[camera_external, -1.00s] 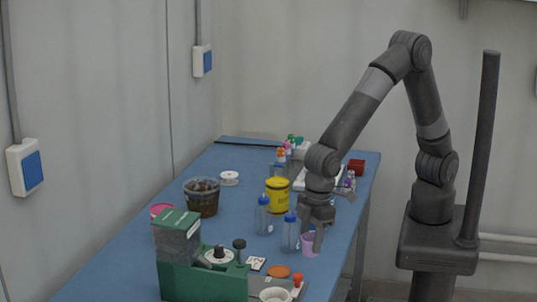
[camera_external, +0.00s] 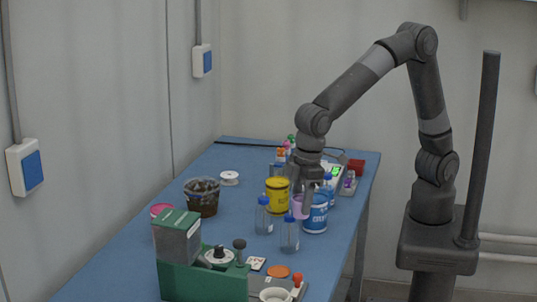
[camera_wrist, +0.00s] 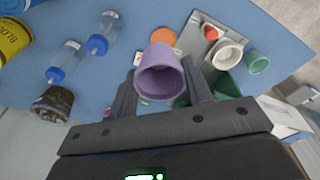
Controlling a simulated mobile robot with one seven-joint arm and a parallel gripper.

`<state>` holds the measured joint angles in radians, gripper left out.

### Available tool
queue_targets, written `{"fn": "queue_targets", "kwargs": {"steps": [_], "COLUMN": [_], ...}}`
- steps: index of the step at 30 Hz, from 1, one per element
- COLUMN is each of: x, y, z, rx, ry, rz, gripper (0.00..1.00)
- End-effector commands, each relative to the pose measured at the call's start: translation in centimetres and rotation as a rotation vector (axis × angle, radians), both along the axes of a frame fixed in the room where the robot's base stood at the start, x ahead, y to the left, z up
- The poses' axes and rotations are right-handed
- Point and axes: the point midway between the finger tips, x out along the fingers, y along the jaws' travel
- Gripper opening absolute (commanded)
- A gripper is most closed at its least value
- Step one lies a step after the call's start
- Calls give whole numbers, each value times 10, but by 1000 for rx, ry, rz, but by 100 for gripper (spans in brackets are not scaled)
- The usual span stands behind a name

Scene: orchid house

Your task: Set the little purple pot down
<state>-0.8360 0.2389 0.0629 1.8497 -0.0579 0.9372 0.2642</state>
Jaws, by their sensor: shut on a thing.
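The little purple pot (camera_external: 299,207) is held between the two fingers of my gripper (camera_external: 306,198), beside a blue-and-white tin (camera_external: 317,219) and a yellow tin (camera_external: 277,201). In the wrist view the purple pot (camera_wrist: 160,77) shows its open mouth between the fingers of my gripper (camera_wrist: 160,88). My gripper is shut on it. The pot seems to be above the blue bench (camera_external: 190,243), but its base clearance is hard to tell. The tin partly hides its right side in the external view.
Two clear bottles with blue caps (camera_external: 264,217) (camera_external: 289,235) stand in front of the pot. A dark-filled pot (camera_external: 202,198) stands left. An orange disc (camera_external: 278,272), a white bowl (camera_external: 275,295) and a green machine (camera_external: 205,275) are at the front. Bare bench lies between the dark pot and bottles.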

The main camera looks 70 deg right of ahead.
Motion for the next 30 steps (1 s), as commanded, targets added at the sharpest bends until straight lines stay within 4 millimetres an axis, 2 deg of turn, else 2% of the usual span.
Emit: {"fn": "queue_targets", "kwargs": {"steps": [5,8,12,16,23,27,30], "x": [39,64,96,117,130,124,116], "y": [-48,-87,-154,-219,-337,-405,-446], "z": [0,1,1,1,1,1,1], "rx": [-4,-5,-8,-9,-7,-4,0], "ry": [-2,-4,-6,-6,-5,-5,-4], "rz": [-148,-260,-447,-621,-931,-1117,-1231], "gripper": [24,24,24,24,24,24,24]}}
